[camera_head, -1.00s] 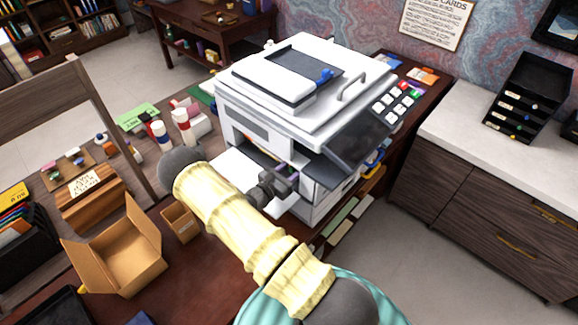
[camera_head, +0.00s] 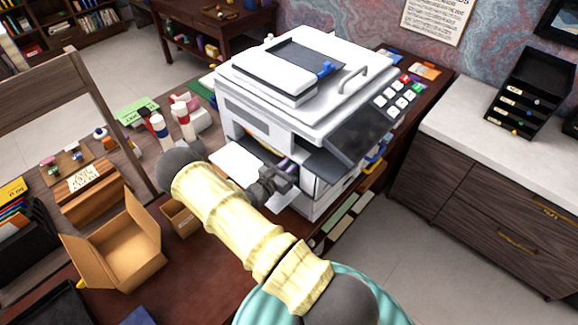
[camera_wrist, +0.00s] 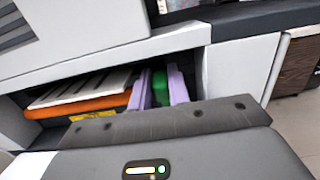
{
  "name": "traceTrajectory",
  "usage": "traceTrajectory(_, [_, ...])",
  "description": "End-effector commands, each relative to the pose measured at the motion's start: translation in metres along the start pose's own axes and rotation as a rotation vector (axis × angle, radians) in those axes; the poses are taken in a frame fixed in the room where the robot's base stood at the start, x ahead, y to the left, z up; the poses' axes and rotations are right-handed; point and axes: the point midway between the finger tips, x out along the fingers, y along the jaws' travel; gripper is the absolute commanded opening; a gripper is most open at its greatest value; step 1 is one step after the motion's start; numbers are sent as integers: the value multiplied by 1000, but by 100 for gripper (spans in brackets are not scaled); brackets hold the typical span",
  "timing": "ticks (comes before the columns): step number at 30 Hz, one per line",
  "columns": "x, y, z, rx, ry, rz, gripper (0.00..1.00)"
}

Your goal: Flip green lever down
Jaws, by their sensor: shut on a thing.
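The green lever (camera_wrist: 160,90) shows in the wrist view inside the open front slot of the printer, between the two purple fingers of my gripper (camera_wrist: 161,76). My gripper is shut on it. The lever's lower part is hidden behind the gripper body, so its tilt is hard to tell. In the head view my gripper (camera_head: 284,170) reaches into the front opening of the white printer (camera_head: 250,124); the lever itself is hidden there.
An orange part with a grey ribbed top (camera_wrist: 82,92) lies left of the fingers inside the slot. White paper (camera_head: 236,164) lies at the printer's front. A dark control panel (camera_head: 362,132) overhangs to the right. An open cardboard box (camera_head: 130,252) stands at left.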

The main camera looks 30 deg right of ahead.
Motion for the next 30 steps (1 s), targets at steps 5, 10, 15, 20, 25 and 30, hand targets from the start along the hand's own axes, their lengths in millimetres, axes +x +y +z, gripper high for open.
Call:
traceTrajectory(5, [-4, -3, -6, -6, -59, -6, 0])
traceTrajectory(10, [-4, -4, -3, -5, -70, -9, 0])
traceTrajectory(15, [-5, -4, -3, -5, -69, -9, 0])
traceTrajectory(20, [-5, -3, -3, -4, -69, -7, 40])
traceTrajectory(25, [-5, -2, -2, -3, -69, -4, 40])
traceTrajectory(30, [-9, -2, -3, -2, -69, -3, 40])
